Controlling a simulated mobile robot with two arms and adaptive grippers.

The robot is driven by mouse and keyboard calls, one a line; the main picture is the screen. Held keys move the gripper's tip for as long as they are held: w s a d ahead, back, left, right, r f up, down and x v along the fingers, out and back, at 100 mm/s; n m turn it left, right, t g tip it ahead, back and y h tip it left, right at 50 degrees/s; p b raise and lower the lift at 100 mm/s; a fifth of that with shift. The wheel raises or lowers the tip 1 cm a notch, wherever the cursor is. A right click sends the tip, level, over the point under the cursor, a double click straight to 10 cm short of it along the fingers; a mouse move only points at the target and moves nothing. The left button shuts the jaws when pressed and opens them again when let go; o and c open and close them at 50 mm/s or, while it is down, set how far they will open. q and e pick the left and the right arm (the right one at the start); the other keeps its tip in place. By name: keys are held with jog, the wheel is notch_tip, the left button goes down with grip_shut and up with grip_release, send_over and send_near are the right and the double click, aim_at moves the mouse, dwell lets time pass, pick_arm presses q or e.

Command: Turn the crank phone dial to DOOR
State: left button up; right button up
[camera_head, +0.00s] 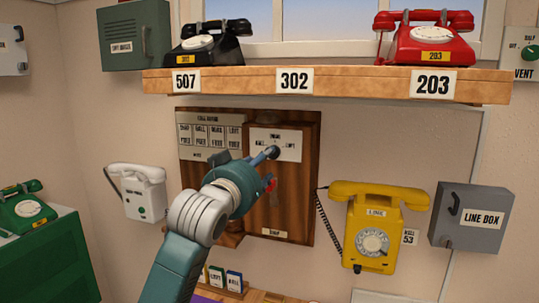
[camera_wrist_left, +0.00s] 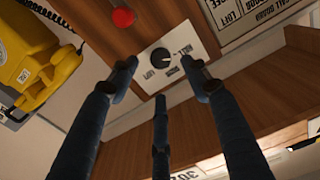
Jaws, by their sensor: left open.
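The crank phone is a dark wooden wall box (camera_head: 298,190) with a white label plate near its top. Its dial is a small black knob (camera_wrist_left: 160,58) on that plate (camera_wrist_left: 186,47) in the left wrist view. HALL and LOFT read on either side of the knob, with a third label near DOOR's position too small to read surely. My left gripper (camera_head: 262,159) is in front of the plate, fingers spread. In the left wrist view the knob lies just beyond the fingertips, between them; contact cannot be told. The knob's pointer direction is unclear. My right gripper is not in view.
A red button (camera_wrist_left: 123,17) is on the box near the fingers. A yellow phone (camera_head: 372,225) hangs to the right and a white phone (camera_head: 139,190) to the left. A wooden shelf (camera_head: 330,84) with black and red phones is above.

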pick_arm(q)
jog(key=p+x, duration=0.1)
jog(key=x, duration=0.6)
jog(key=shift+p, duration=0.4)
jog(key=shift+f, duration=0.1)
jog(key=c, duration=1.1)
